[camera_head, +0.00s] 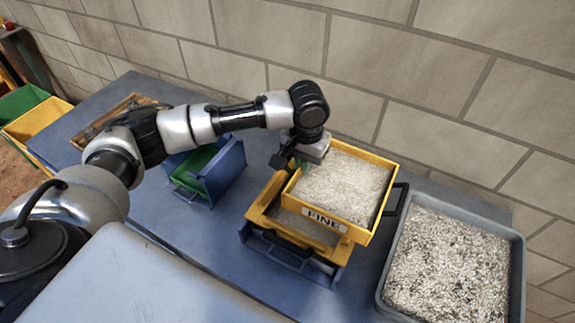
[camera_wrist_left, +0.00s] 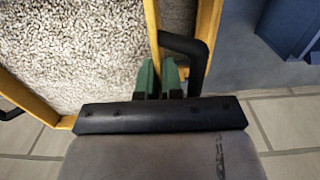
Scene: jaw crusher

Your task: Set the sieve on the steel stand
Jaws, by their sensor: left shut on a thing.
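The sieve is a yellow square frame (camera_head: 373,228) marked FINE, full of pale grains, with a black handle on each side. Below that is a blue stand-like structure (camera_head: 330,275), mostly hidden. I cannot tell whether the sieve touches what is under it. My right gripper is not in view.
A grey tray of speckled gravel (camera_head: 522,265) stands close to the right. A blue bin with a green inside (camera_head: 232,170) stands to the left, and a wooden tray (camera_head: 128,103) lies farther left. A block wall (camera_head: 400,60) runs behind the blue table (camera_head: 205,225).

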